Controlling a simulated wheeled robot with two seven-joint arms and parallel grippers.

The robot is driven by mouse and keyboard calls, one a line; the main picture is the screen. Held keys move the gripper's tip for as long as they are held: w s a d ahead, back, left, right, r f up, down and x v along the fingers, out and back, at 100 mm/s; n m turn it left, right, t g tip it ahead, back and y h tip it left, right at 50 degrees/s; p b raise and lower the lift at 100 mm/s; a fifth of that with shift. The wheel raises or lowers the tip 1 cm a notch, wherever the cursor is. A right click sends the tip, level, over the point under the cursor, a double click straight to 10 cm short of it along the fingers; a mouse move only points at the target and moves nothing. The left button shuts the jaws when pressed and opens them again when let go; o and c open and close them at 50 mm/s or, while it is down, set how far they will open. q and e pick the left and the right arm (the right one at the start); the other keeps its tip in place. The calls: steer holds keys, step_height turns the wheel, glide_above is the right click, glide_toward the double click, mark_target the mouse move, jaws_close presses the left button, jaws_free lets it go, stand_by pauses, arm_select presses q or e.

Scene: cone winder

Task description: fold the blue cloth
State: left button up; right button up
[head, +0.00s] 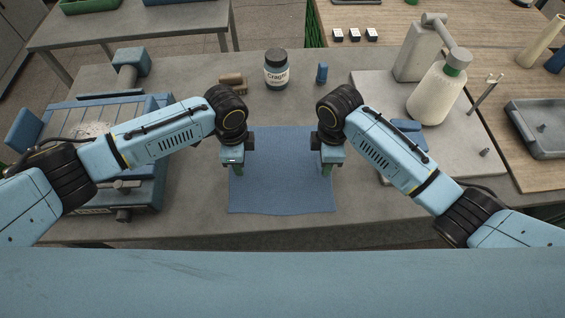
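The blue cloth (281,180) lies spread out as a single rectangle at the middle of the grey table, its front edge close to the table's front edge. My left gripper (239,171) points down at the cloth's left side. My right gripper (323,171) points down at its right side, level with the left one. The fingers are small and partly hidden by the gripper bodies, so I cannot tell whether they are open or touching the cloth.
A labelled jar (276,70), a small blue cylinder (321,73) and a brown block (232,80) stand behind the cloth. A blue machine (150,190) is at the left. A winder with a cream cone (437,95) is at the right. A grey tray (517,145) lies far right.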

arm_select(q)
steer(key=shift+f, duration=0.15)
arm_select(e)
steer(key=shift+f, duration=0.2)
arm_select(q)
steer(key=shift+c, duration=0.3)
arm_select(e)
steer(key=shift+c, duration=0.3)
arm_select(q)
jaws_close()
arm_select(e)
jaws_close()
steer(key=shift+r, duration=0.1)
